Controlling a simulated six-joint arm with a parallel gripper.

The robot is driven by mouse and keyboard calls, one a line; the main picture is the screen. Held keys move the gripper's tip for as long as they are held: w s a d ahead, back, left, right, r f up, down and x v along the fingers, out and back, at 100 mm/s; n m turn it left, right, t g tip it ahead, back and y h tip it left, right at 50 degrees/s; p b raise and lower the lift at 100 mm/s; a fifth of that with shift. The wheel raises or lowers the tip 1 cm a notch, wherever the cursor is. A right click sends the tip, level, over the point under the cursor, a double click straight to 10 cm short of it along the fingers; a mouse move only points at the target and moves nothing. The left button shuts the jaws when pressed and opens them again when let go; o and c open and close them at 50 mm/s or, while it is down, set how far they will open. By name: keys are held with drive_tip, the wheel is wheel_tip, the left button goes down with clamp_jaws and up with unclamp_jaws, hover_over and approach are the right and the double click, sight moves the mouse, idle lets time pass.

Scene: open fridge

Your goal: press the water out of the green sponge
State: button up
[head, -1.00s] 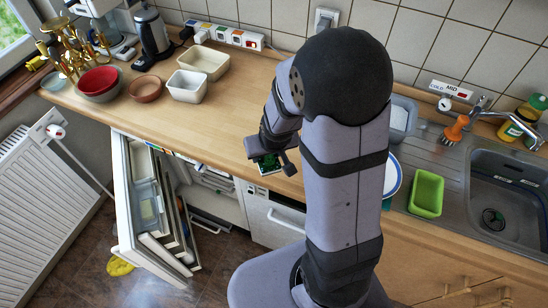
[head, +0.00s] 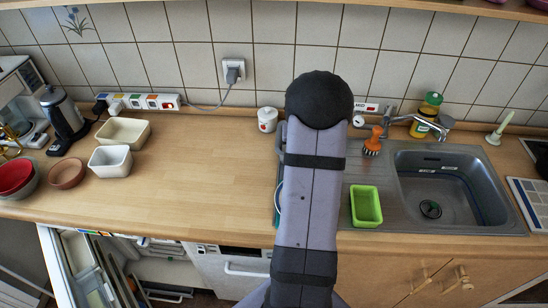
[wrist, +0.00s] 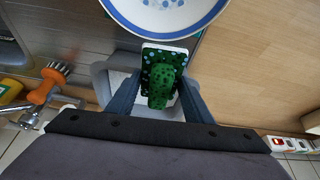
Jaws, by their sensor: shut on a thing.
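The green sponge (wrist: 160,84) shows in the wrist view, dark green with lighter speckles and a pale-edged, blue-spotted end. My gripper (wrist: 159,90) is shut on it, a finger on either side. Whether water is coming out cannot be seen. In the head view my own arm hides the gripper and the sponge. The sink (head: 440,185) is at the right in the head view, with its dark drain. In the wrist view the sponge is over the drainer area, close to a white plate with a blue rim (wrist: 165,22).
A green tub (head: 366,206) stands on the drainer left of the sink. An orange brush (head: 373,142), the tap (head: 425,120) and a yellow bottle (head: 425,118) are behind. Bowls (head: 67,172) stand at the left. The middle worktop is clear; the fridge door (head: 75,265) is open below.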

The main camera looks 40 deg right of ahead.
drive_tip(key=s+d+f+m+h+b, duration=0.1)
drive_tip(key=s+d+f+m, duration=0.1)
drive_tip(key=s+d, duration=1.1)
drive_tip(key=shift+d+m+g, duration=0.4)
drive_tip(key=shift+d+m, duration=0.2)
drive_tip(key=shift+d, duration=1)
drive_tip(key=shift+b, duration=0.3)
drive_tip(key=b, duration=0.4)
hover_over(356, 173)
drive_tip(key=shift+s+a+f, duration=0.15)
drive_tip(key=shift+a+f, duration=0.05)
drive_tip(key=shift+f, duration=1.35)
drive_tip(key=shift+s+a+f, duration=0.1)
drive_tip(key=shift+a+f, duration=0.05)
drive_tip(key=shift+f, duration=1.4)
drive_tip(key=shift+f, duration=0.4)
drive_tip(key=shift+s+a+f+b, duration=0.15)
drive_tip(key=shift+a+f+b, duration=0.15)
drive_tip(key=shift+f+b, duration=0.2)
drive_tip(key=shift+r, duration=0.1)
drive_tip(key=shift+d+r+p, duration=0.2)
drive_tip(key=shift+r+p, duration=0.6)
drive_tip(key=shift+r, duration=0.3)
drive_tip(key=shift+d+r+p, duration=0.1)
drive_tip(key=shift+r+p, duration=1.4)
drive_tip(key=shift+r, duration=1.1)
